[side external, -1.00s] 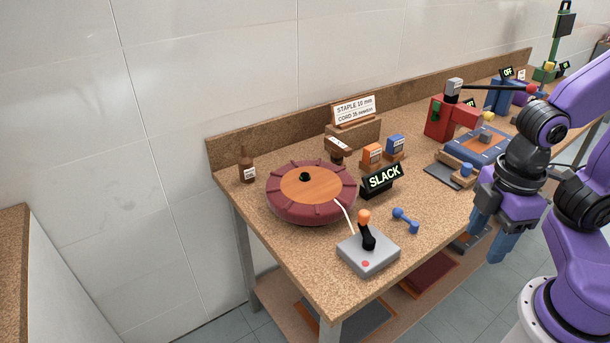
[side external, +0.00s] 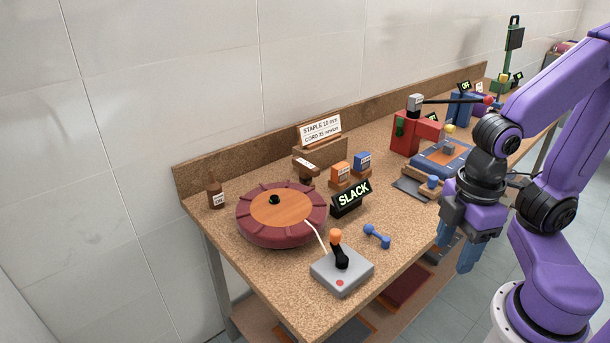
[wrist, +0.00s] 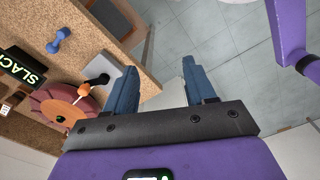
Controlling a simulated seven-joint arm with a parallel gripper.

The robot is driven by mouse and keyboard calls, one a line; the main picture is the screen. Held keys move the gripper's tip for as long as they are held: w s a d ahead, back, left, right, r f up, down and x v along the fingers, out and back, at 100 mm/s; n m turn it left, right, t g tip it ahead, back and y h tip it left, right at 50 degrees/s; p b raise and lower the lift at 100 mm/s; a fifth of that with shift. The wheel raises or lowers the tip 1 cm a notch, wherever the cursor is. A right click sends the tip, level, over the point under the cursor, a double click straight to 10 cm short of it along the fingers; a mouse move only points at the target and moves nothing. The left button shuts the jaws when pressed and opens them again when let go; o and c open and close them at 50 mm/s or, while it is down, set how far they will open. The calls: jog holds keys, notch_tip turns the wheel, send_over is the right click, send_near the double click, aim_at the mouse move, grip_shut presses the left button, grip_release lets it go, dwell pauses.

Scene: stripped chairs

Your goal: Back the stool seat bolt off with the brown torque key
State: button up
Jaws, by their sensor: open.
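The round maroon seat (side external: 283,236) with a wooden centre lies on the bench, and a black knob (side external: 274,200), perhaps the bolt, stands at its middle. The seat also shows at the lower left in the wrist view (wrist: 45,105). A brown block-like piece with a white label (side external: 306,168) sits behind the seat, below the sign. I cannot tell whether it is the torque key. My gripper (side external: 456,248) is open and empty, pointing down by the bench's front edge, right of the seat and apart from it. Its blue fingers show in the wrist view (wrist: 160,70) with floor between them.
A grey joystick box (side external: 342,272) stands in front of the seat, with a blue dumbbell-shaped piece (side external: 377,236) beside it. A SLACK display (side external: 351,198), orange block (side external: 340,174), blue block (side external: 363,163) and brown bottle (side external: 216,194) surround the seat. A red fixture (side external: 405,137) stands farther right.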

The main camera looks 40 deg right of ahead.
jog(key=shift+o, duration=1)
